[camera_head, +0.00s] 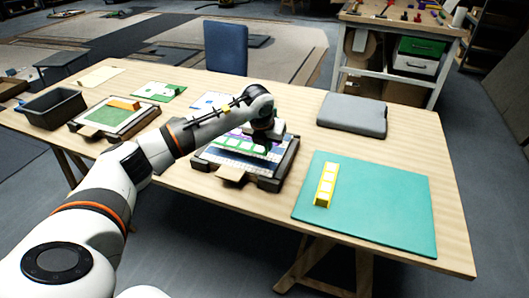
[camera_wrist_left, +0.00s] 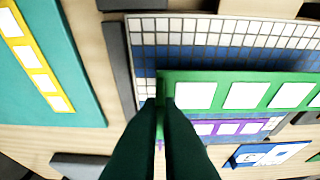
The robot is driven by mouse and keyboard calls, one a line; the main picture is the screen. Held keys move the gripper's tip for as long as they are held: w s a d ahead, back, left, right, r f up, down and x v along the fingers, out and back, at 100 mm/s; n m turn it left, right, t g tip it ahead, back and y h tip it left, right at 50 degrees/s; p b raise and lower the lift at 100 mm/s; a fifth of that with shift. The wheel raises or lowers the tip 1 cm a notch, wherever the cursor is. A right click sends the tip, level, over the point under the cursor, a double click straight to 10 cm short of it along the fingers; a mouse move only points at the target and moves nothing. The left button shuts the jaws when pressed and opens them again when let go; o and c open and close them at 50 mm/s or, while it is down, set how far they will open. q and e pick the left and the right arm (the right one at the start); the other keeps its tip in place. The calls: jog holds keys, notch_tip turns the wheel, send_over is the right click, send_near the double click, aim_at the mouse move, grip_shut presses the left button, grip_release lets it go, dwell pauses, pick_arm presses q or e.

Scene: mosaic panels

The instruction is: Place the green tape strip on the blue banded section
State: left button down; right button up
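The green tape strip (camera_wrist_left: 240,92), with white squares along it, lies over the panel in the left wrist view; it also shows in the head view (camera_head: 238,143). My left gripper (camera_wrist_left: 166,104) has its two dark fingers close together on the strip's end. The blue banded section (camera_wrist_left: 215,53) shows as rows of blue tiles just beyond the strip, with white tiles farther on. The strip partly covers the tiles under it. I cannot tell whether it touches the panel. My right gripper is in neither view.
A purple strip (camera_wrist_left: 228,128) lies beside the green one. A yellow strip (camera_head: 325,184) rests on a teal mat (camera_head: 385,205) at the right. A grey closed case (camera_head: 352,114) lies behind it. A dark bin (camera_head: 52,107) and another framed panel (camera_head: 108,117) stand at the left.

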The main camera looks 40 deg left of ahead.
aim_at(267, 153)
pick_arm(q)
notch_tip(267, 153, down, 4)
jog(key=shift+f, duration=0.1)
jog(key=c, duration=2.1)
grip_release()
jog(key=shift+s+f, duration=0.1)
jog(key=shift+f, duration=0.05)
jog(key=o, duration=0.5)
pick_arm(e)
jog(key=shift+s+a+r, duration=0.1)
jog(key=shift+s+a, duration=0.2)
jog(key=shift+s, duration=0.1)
pick_arm(q)
jog(key=shift+r+p, duration=0.35)
jog(key=shift+r, duration=0.05)
jog(key=shift+s+r, duration=0.15)
jog(key=shift+r, duration=0.2)
jog(key=b+v, duration=0.1)
jog(key=v, duration=1)
jog(key=shift+s+d+b, duration=0.1)
jog(key=shift+s+b, duration=0.05)
jog(key=shift+b, duration=0.25)
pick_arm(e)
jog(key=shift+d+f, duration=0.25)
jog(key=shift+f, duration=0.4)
